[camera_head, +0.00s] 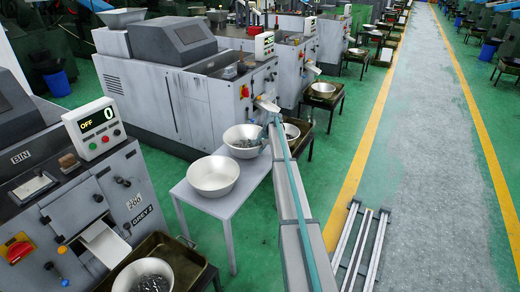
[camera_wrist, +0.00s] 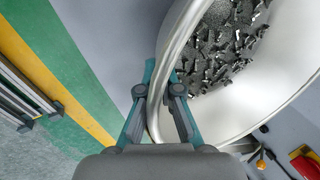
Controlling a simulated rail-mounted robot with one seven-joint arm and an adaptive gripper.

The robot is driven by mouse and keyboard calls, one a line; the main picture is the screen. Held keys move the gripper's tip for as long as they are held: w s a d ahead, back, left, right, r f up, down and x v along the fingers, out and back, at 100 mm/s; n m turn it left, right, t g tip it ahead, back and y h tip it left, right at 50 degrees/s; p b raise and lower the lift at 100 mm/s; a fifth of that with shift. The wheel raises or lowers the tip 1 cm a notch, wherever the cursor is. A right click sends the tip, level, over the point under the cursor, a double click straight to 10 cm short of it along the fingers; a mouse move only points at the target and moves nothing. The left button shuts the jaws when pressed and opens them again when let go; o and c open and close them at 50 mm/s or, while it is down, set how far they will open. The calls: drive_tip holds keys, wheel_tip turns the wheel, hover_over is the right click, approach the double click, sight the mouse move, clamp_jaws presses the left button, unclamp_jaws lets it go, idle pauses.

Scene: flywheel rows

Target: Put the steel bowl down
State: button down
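The steel bowl (camera_head: 240,133) holds dark metal parts and is at the far end of the grey table (camera_head: 228,207) in the head view. In the wrist view the bowl (camera_wrist: 283,90) fills the right side, with the parts inside. My gripper (camera_wrist: 158,82) is shut on its rim, one finger outside the wall and one inside. In the head view my gripper (camera_head: 272,122) is at the bowl's right rim, small and partly hidden by my arm. Whether the bowl's base touches the table I cannot tell.
An empty bowl (camera_head: 213,176) stands on the near part of the table, close to the held bowl. Another bowl (camera_head: 290,131) is just right, beyond my arm. A machine (camera_head: 180,85) stands behind. A bowl of parts (camera_head: 145,275) sits in a tray at lower left.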

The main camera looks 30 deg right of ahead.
drive_tip(key=shift+f, duration=1.4)
drive_tip(key=c, duration=1.8)
unclamp_jaws()
drive_tip(key=shift+f, duration=0.2)
drive_tip(key=o, duration=0.5)
drive_tip(key=shift+r, duration=0.2)
drive_tip(key=v, duration=1.2)
drive_tip(key=shift+s, duration=0.1)
drive_tip(key=shift+f, duration=0.1)
